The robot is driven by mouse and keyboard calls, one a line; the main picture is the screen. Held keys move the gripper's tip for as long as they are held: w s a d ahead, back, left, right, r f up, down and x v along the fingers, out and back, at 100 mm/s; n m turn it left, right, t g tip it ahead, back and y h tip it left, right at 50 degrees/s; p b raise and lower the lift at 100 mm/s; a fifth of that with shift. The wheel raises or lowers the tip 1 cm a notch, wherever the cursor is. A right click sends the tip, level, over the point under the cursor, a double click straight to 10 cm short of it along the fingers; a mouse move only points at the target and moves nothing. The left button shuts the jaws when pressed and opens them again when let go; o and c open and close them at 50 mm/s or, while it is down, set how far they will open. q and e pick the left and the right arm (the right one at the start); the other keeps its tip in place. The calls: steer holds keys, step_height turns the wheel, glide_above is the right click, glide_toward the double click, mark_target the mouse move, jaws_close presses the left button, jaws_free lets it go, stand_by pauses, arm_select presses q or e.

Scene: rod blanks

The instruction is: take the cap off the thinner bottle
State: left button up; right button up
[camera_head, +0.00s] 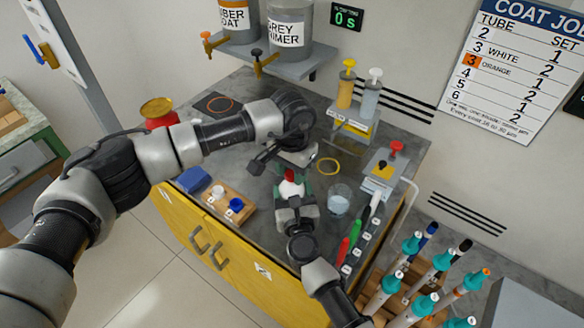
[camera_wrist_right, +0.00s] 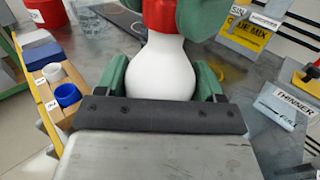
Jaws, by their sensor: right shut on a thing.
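The thinner bottle (camera_head: 291,188) is a white bottle with a red cap (camera_wrist_right: 161,14); its rounded white body (camera_wrist_right: 160,70) fills the middle of the right wrist view. My right gripper (camera_wrist_right: 160,82) is shut on the body, one green finger on each side. The cap is on the bottle. My left gripper (camera_head: 291,166) is at the cap from above, and its green fingers stand either side of the cap at the top of the right wrist view. They look open, with contact unclear. The cap's top is out of that view.

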arm_select(q)
steer(key=c, duration=0.6)
steer(key=n, duration=0.8)
steer(key=shift+n, duration=0.4)
steer(key=n, duration=1)
steer(key=shift+n, duration=0.3)
steer(key=n, duration=1.1)
steer(key=shift+r, duration=0.1)
steer(key=n, duration=0.6)
steer(key=shift+n, duration=0.3)
steer(key=n, duration=1.7)
steer(key=shift+r, duration=0.1)
